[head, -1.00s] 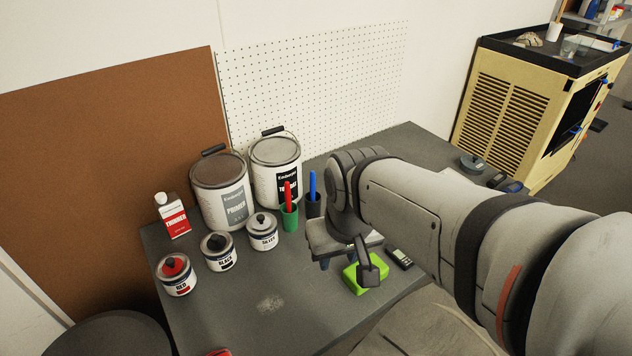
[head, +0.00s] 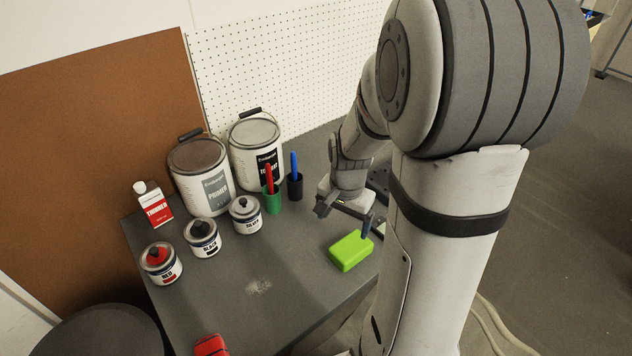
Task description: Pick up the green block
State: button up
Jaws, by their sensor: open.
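The green block (head: 350,251) lies flat on the grey table (head: 262,262), near its right front edge, in the head view. My gripper (head: 345,224) is just above and behind the block, fingers pointing down. It is open and empty. One finger shows close to the block's upper right corner; whether it touches the block cannot be told. My arm comes in from the right and covers the table's right side.
Several paint cans, including the primer can (head: 203,176) and silver can (head: 246,216), stand behind and left. A green cup (head: 271,202) and dark cup (head: 294,188) hold pens. A red object (head: 211,345) lies at the front. The table's middle is clear.

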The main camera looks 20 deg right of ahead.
aim_at(351, 245)
jog(key=d+f+m, duration=0.1)
jog(key=f, duration=0.1)
jog(key=w+d+f+m, duration=0.1)
jog(key=f, duration=0.1)
jog(key=d+f+m, duration=0.2)
jog(key=f, duration=0.1)
jog(key=shift+w+g, duration=0.3)
jog(key=shift+g, duration=0.1)
notch_tip(351, 245, down, 3)
jog(key=shift+r, duration=0.1)
jog(key=shift+w+d+f, duration=0.1)
jog(key=shift+w+f, duration=0.05)
jog(key=shift+f, duration=2.5)
jog(key=c, duration=1.1)
jog(key=shift+r, duration=0.1)
jog(key=shift+c, duration=0.2)
notch_tip(351, 245, up, 10)
jog(key=shift+f, duration=0.1)
